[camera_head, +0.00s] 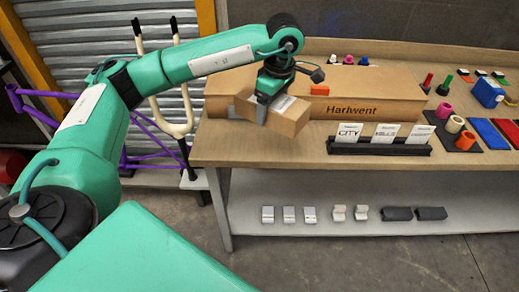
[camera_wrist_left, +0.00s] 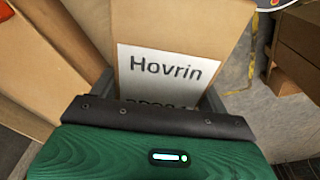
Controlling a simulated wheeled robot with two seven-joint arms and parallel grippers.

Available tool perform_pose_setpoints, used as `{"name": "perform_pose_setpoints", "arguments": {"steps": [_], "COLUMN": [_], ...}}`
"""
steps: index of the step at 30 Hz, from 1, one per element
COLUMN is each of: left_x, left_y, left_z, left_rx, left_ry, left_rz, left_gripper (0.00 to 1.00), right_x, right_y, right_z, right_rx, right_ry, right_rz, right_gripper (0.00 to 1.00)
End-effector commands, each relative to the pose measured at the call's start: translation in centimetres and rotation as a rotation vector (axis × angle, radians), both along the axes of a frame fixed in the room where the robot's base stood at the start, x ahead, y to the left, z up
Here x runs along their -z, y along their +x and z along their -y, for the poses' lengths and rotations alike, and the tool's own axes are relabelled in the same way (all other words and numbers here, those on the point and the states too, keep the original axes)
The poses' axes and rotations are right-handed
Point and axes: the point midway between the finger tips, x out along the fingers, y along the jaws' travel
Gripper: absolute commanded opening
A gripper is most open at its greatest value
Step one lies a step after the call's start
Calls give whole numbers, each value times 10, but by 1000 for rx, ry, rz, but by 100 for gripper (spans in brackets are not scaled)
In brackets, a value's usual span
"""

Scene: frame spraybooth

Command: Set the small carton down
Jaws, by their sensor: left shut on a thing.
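The small carton (camera_head: 288,116) is a brown box, held tilted in front of the left part of the long Harlwent carton (camera_head: 390,104), near the workbench's (camera_head: 222,150) front edge. My left gripper (camera_head: 262,108) is shut on it from above. In the left wrist view the small carton (camera_wrist_left: 180,30) fills the space between the fingers, and its white label reads "Hovrin". The label's lower part is hidden by the gripper body. I cannot tell whether the carton touches the bench. My right gripper is not in view.
A dark holder (camera_head: 380,150) with several cards stands right of the small carton. An orange block (camera_head: 319,90) sits on the long carton. Coloured parts and trays fill the bench's right side. A lower shelf (camera_head: 340,190) holds several small parts. Purple bike frames (camera_head: 150,150) stand left of the bench.

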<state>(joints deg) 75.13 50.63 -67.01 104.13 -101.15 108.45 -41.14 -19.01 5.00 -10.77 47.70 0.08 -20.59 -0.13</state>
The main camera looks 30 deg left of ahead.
Motion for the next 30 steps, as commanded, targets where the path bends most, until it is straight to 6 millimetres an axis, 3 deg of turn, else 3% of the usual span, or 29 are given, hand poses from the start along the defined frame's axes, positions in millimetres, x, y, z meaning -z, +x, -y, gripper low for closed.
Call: {"name": "perform_pose_setpoints", "arguments": {"steps": [1, 6, 10, 13, 22, 30], "left_x": [-10, -39, -49, -44, 13, 79], "left_y": [3, 3, 2, 1, 0, 0], "left_z": [-21, -66, -82, -85, -85, -85], "left_rx": [-123, -427, -536, -564, -566, -563], "left_ry": [-1, -1, 0, 0, 3, 3], "left_rz": [6, 2, -1, -3, -6, -5], "left_gripper": [40, 40, 40, 40, 40, 40], "right_x": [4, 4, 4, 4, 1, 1], "right_y": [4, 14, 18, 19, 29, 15], "right_z": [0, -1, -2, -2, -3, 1], "right_rx": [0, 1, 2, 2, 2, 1], "right_ry": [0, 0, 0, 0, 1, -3], "right_rz": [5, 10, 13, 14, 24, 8], "right_gripper": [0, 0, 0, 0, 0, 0]}}
